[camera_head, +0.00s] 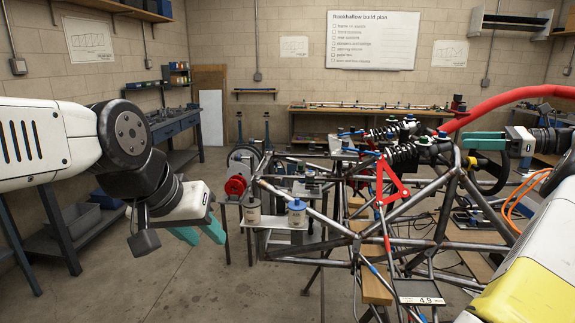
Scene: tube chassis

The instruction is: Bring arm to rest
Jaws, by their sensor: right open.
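My right arm fills the right edge.
Shelving (65,235) and a blue bench (178,125) line the left. Floor between is open.

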